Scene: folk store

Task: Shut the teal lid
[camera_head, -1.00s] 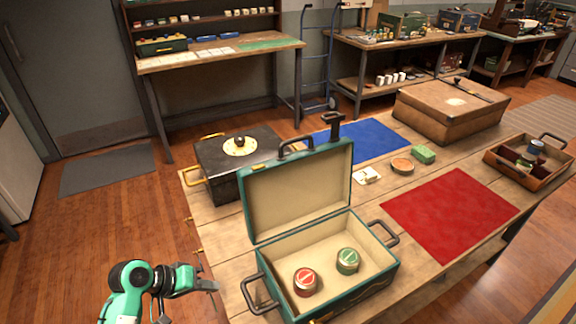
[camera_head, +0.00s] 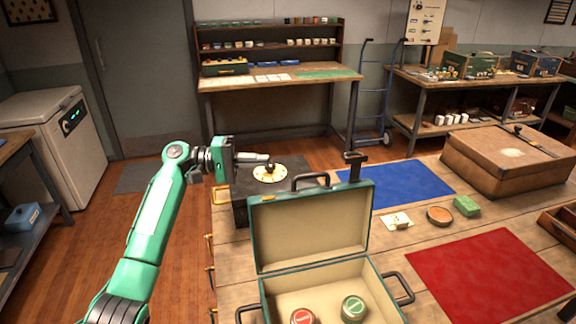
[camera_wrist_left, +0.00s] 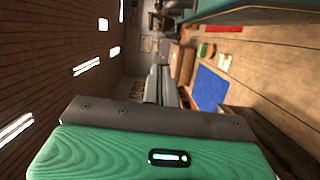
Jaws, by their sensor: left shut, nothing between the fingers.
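The teal lid (camera_head: 308,232) stands open and upright at the back of the teal case, its beige lining facing me. The teal case (camera_head: 388,290) is cut off by the bottom edge of the head view. A red-topped tin (camera_head: 302,317) and a green-topped tin (camera_head: 353,307) are inside it. My left gripper (camera_head: 268,158) is shut and empty. In the head view it appears above and left of the lid, over the black box, apart from the lid. A teal edge (camera_wrist_left: 245,10) shows at the top of the left wrist view. My right gripper is not in view.
A black box (camera_head: 240,208) with a gold disc stands behind the lid. A dark upright piece (camera_head: 353,168) shows by the lid's right corner. A blue mat (camera_head: 395,183), red mat (camera_head: 490,273) and brown case (camera_head: 500,165) lie to the right. Open floor is at left.

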